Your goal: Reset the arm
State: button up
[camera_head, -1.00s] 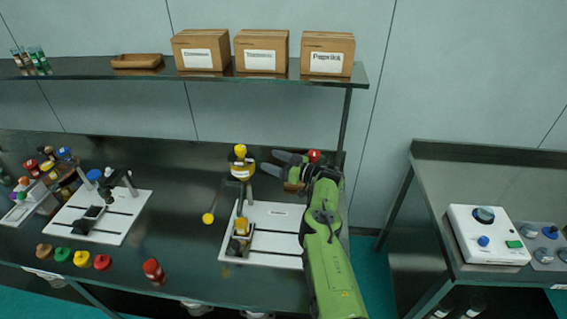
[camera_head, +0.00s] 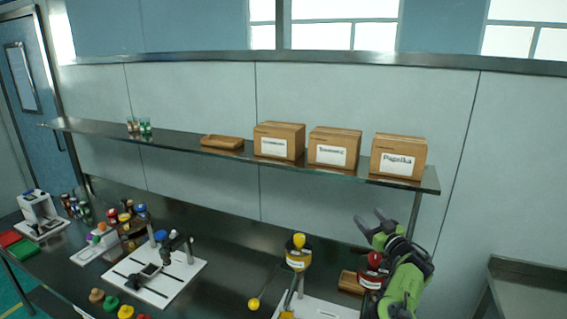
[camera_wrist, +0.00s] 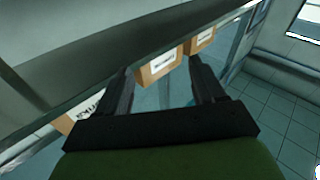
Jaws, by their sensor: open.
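My green arm rises at the lower right of the head view. My gripper (camera_head: 369,220) is open and empty, its two dark fingers spread and pointing up and to the left. It shows in front of the wall below the shelf, left of the box labelled Paprika. In the wrist view my gripper (camera_wrist: 158,78) also has its fingers apart, with nothing between them that it holds. Labelled cardboard boxes show beyond the fingers in that view. A red-topped container (camera_head: 372,262) stands just left of my wrist; I cannot tell whether they touch.
The shelf (camera_head: 190,143) carries three cardboard boxes (camera_head: 398,158), a wooden tray (camera_head: 222,142) and small bottles (camera_head: 139,126). Below, the dark bench (camera_head: 225,225) holds a yellow-topped container (camera_head: 299,255) and a white-based device (camera_head: 155,278). Another table (camera_head: 525,275) stands at the right.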

jog(key=s+d+r+m+t+h, duration=0.1)
jog(key=s+d+r+m+h, duration=0.1)
jog(key=d+r+m+h, duration=0.25)
jog(key=s+d+r+m+t+h, duration=0.1)
jog(key=s+d+r+m+h, duration=0.1)
jog(key=d+r+h, duration=0.35)
jog(key=s+d+r+m+g+h+b, duration=0.1)
jog(key=s+d+r+m+g+h, duration=0.15)
jog(key=s+m, duration=0.2)
jog(key=s+d+r+m+g+h+b, duration=0.1)
jog(key=s+d+r+m+g+h, duration=0.15)
jog(key=s, duration=0.35)
jog(key=s+a+f+n+g+y+b, duration=0.1)
jog(key=s+a+f+n+g+y, duration=0.2)
jog(key=s+a, duration=0.85)
jog(key=s+a+f+n+g+y+b, duration=0.1)
jog(key=s+a+f+g+y+b, duration=0.25)
jog(key=s+a, duration=0.75)
jog(key=s+a+f+n+g, duration=0.1)
jog(key=s+a+f, duration=0.1)
jog(key=s, duration=0.3)
jog(key=s+a+f+n+g+y, duration=0.1)
jog(key=s+a+f, duration=0.1)
jog(key=s, duration=0.4)
jog(key=s+a+f+n+g+y+p, duration=0.1)
jog(key=s+a+f+n, duration=0.1)
jog(key=s+f, duration=0.2)
jog(key=shift+s+f, duration=0.3)
jog(key=shift+s, duration=0.8)
